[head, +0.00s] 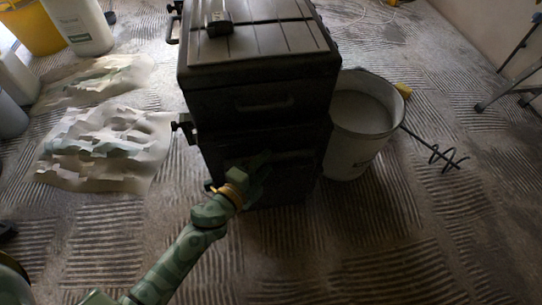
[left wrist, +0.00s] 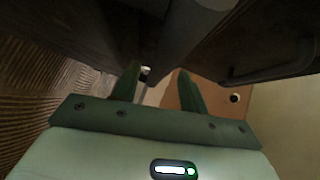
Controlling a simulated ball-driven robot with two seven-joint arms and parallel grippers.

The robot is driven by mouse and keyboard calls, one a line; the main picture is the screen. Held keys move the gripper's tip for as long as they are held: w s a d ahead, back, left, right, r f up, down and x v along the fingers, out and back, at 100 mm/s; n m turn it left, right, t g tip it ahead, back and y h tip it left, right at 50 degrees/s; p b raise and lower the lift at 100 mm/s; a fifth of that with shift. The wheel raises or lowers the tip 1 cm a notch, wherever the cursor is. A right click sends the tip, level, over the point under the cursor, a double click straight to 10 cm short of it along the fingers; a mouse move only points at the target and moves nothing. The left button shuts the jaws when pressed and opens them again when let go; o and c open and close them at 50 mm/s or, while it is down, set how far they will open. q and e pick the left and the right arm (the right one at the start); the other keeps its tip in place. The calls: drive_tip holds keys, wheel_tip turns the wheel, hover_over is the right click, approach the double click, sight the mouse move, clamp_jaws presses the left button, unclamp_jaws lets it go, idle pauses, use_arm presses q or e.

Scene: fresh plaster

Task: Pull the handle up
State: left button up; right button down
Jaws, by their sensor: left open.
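A dark tool chest (head: 255,75) with a ribbed lid stands in the middle of the head view. A bar handle (head: 265,105) lies across its upper front, and a lower one (head: 294,155) shows faintly below. My left gripper (head: 256,170) is in front of the lower front, in shadow. In the left wrist view its two fingers (left wrist: 155,90) are open and apart, with no handle seen between them. A dark bar handle (left wrist: 270,75) shows to the right of the fingers there. Whether the fingers touch the chest cannot be told. My right gripper is not in view.
A white bucket (head: 347,150) stands close to the chest's right side, with a mixing paddle (head: 435,152) on the floor beyond. Crumpled plaster-stained sheets (head: 105,180) lie at left. A small dark object (head: 219,24) rests on the lid. The ridged floor in front is clear.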

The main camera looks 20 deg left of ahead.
use_arm(q)
drive_tip(key=shift+x, duration=1.25)
drive_tip(key=shift+w+f, duration=0.1)
drive_tip(key=shift+w, duration=0.25)
